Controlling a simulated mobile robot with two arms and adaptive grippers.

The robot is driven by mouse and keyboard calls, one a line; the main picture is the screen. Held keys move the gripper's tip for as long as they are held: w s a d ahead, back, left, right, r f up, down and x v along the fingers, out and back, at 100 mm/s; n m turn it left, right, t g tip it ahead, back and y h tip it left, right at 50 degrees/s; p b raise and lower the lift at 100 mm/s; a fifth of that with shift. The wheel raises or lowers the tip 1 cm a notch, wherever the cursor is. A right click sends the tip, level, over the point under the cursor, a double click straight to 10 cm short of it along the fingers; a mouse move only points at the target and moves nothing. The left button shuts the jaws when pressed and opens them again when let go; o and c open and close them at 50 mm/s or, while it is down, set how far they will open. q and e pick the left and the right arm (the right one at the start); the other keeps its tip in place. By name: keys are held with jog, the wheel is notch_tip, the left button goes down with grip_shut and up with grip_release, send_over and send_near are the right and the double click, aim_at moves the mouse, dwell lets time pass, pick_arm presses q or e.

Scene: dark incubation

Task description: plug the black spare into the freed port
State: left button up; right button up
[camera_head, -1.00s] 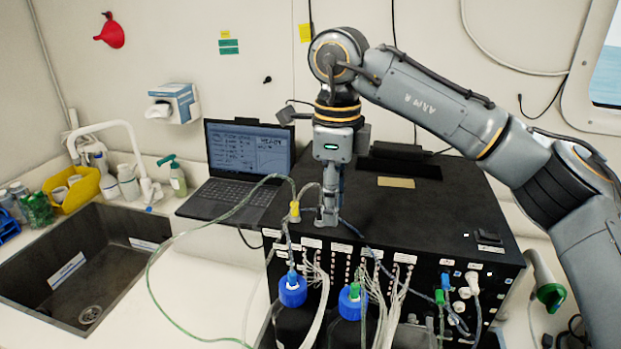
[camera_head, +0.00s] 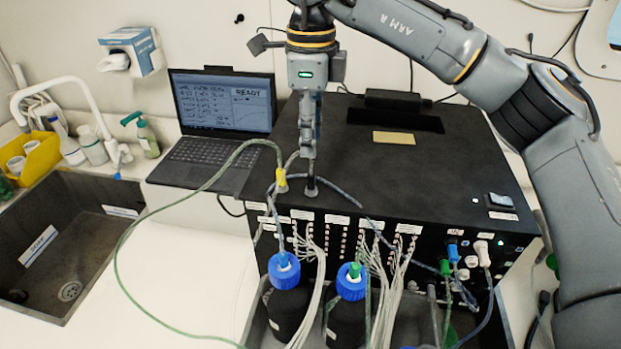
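My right gripper (camera_head: 309,172) comes down from above over the front left of the black instrument box (camera_head: 375,170), fingers pointing down. A small black piece, likely the black spare (camera_head: 311,189), stands upright at its fingertips, low over or on the box top. Whether the fingers are clamped on it is too small to tell. A thin grey tube arcs beside it. A yellow plug (camera_head: 282,180) on a green tube is just left of the gripper. Green (camera_head: 445,267), blue (camera_head: 453,253) and white (camera_head: 483,252) connectors sit at the front face's right end. I cannot make out which port is free. My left gripper is out of view.
Two blue-capped bottles (camera_head: 284,271) (camera_head: 351,281) stand before the box, among hanging white cables (camera_head: 397,290). A laptop (camera_head: 222,105) showing READY is behind left. A sink (camera_head: 60,245) lies left. The white counter (camera_head: 170,290) between has a tube across it.

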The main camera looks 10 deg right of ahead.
aim_at(311, 174)
notch_tip(311, 174, down, 3)
jog(key=shift+s+f+b, duration=0.1)
jog(key=shift+f+b, duration=0.05)
jog(key=shift+b, duration=0.95)
notch_tip(311, 174, down, 5)
jog(key=b, duration=0.3)
jog(key=shift+b, duration=0.3)
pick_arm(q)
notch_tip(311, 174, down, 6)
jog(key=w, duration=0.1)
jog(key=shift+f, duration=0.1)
pick_arm(e)
grip_shut()
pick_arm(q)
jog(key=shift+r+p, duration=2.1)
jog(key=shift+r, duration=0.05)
pick_arm(e)
jog(key=shift+r, duration=3.05)
